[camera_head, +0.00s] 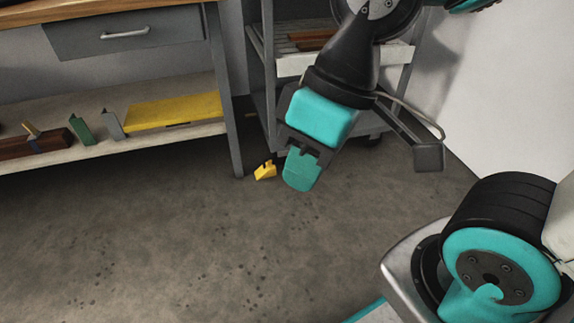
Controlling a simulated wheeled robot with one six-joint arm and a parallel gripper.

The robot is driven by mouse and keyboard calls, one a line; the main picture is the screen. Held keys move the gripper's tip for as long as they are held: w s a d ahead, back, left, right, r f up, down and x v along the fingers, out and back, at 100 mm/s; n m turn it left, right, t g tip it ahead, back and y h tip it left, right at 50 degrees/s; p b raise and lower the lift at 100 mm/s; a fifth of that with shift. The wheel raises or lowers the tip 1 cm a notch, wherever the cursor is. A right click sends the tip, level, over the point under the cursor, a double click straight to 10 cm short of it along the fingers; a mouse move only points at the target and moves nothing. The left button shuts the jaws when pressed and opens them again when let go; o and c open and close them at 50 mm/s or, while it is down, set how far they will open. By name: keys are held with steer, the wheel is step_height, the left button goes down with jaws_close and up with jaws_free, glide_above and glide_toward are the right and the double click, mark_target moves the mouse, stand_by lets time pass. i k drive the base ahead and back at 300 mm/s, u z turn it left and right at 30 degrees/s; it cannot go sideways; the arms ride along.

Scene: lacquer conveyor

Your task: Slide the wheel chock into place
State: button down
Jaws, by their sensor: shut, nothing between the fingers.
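The wheel chock (265,171) is a small yellow wedge on the grey floor, between the workbench leg and the cart. My gripper (301,170) has teal and black parts and hangs just right of the chock in the picture. Its fingers are together with nothing between them. I cannot tell whether it touches the chock. The cart (293,66) stands behind my gripper, and my arm hides much of it. One dark caster (374,139) shows at its lower right; any caster near the chock is hidden.
A workbench (182,130) stands at the left, with a yellow case (173,109), green and grey brackets and brown wooden pieces on its lower shelf. Its leg (227,110) rises close to the chock. A white wall (510,100) is at the right. The floor (180,240) in front is clear.

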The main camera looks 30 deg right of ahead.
mark_target(268, 170)
steer(key=z, duration=1.65)
steer(key=i, duration=1.25)
steer(key=u, duration=2.4)
